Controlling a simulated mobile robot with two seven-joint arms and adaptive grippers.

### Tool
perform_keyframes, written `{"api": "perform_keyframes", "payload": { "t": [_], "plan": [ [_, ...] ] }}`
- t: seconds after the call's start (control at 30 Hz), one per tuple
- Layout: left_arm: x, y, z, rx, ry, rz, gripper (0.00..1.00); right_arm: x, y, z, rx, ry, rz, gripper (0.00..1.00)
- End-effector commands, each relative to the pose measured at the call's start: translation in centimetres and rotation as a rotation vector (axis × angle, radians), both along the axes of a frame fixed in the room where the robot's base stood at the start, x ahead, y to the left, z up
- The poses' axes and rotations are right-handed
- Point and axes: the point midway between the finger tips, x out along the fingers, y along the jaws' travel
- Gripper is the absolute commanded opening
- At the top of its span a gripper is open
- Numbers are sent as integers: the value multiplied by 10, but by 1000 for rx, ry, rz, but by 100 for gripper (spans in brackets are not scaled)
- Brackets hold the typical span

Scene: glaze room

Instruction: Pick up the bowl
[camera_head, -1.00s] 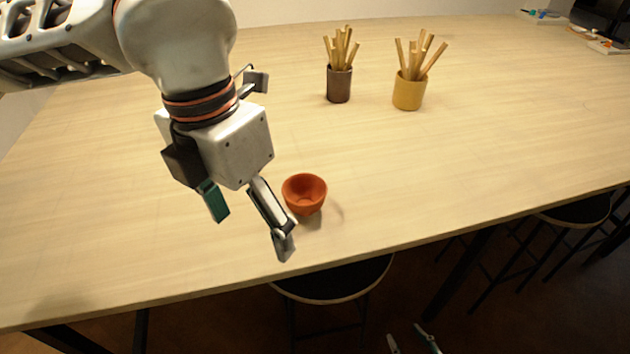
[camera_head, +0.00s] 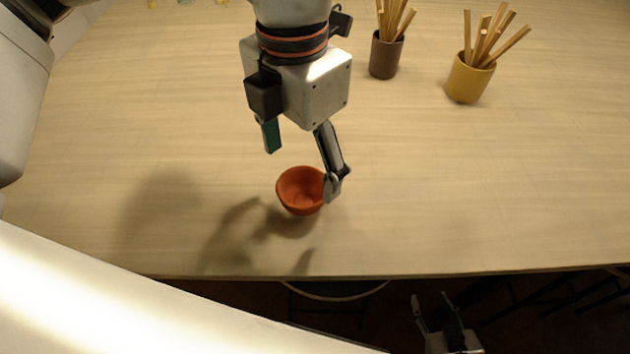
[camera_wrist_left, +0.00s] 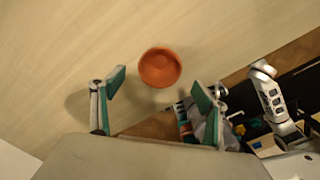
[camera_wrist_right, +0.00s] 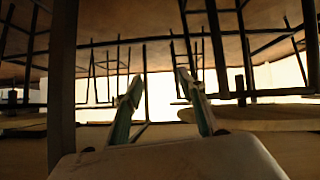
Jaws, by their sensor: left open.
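The orange-red bowl (camera_head: 298,190) stands upright on the wooden table near its front edge. It also shows in the left wrist view (camera_wrist_left: 159,68), ahead of the fingers and roughly between their lines. My left gripper (camera_head: 303,165) is open and empty above the bowl; one finger overlaps the bowl's right rim in the head view, and I cannot tell whether it touches. My right gripper (camera_head: 434,305) is low, beyond the table's front edge. In the right wrist view (camera_wrist_right: 157,92) its fingers are apart with nothing between them.
A brown cup (camera_head: 385,58) and a yellow cup (camera_head: 468,80), both holding wooden sticks, stand at the back right. The table (camera_head: 500,190) is clear around the bowl. A stool (camera_head: 335,291) stands below the front edge. Table legs and stools surround my right gripper.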

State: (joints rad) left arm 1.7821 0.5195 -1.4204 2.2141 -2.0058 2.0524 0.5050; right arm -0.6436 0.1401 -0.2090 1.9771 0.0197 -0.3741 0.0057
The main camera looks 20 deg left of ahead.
Motion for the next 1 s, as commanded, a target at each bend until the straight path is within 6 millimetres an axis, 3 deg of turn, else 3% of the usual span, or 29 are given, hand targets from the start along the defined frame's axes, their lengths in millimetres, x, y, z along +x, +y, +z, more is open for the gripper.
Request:
{"api": "perform_keyframes", "payload": {
  "t": [0.53,0.87,1.0],
  "plan": [
    [3,-1,-66,1,5,0,74,0,0,1,2,1,0,40],
    [3,-2,-74,-1,3,0,74,-1,1,1,3,1,0,40],
    [3,-2,-74,-1,3,0,43,-1,1,1,3,1,0,40]
  ]
}}
